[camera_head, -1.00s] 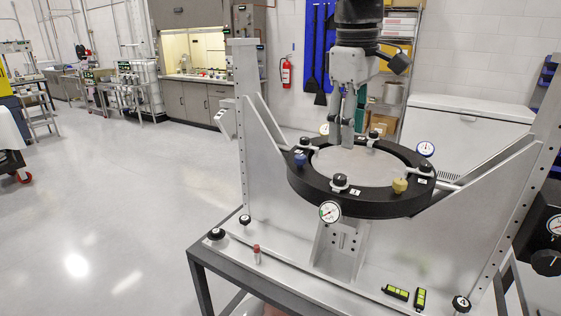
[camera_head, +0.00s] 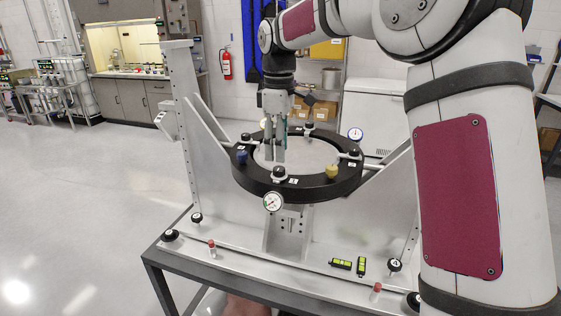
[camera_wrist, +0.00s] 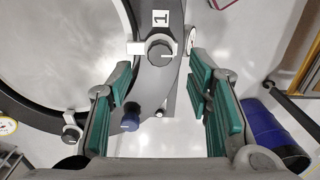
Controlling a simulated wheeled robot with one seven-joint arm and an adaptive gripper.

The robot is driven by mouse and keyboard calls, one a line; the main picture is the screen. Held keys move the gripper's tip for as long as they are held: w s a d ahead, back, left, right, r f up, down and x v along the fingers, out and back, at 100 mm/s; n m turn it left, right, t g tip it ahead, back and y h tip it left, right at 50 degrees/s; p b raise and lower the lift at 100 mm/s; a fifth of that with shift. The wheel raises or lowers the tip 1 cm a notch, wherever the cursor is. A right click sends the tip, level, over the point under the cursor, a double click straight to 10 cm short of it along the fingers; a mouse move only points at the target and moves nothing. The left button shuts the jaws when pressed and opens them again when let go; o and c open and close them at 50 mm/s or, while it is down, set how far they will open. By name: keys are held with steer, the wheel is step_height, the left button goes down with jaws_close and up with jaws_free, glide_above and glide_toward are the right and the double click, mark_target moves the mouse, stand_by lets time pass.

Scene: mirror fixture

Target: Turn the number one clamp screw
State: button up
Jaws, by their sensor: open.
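The number one clamp screw is a dark round knob (camera_wrist: 160,50) with a white grip line, on a light clamp beside a white label marked 1 (camera_wrist: 160,17). It appears to be the front knob (camera_head: 279,173) on the black ring (camera_head: 335,185) in the head view. My gripper (camera_wrist: 160,76) is open and empty, with green-padded fingers on either side of the knob's line in the wrist view. In the head view my gripper (camera_head: 274,158) points down over the ring, just behind and above the front knob. Contact with the knob does not show.
A blue knob (camera_head: 242,157) and a yellow knob (camera_head: 331,171) stand on the ring. A dial gauge (camera_head: 272,202) sits at its front. Metal uprights (camera_head: 185,120) flank the fixture.

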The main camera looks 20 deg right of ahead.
mark_target(279, 168)
steer(key=shift+f+p, duration=0.5)
steer(key=shift+f, duration=2.05)
jaws_close()
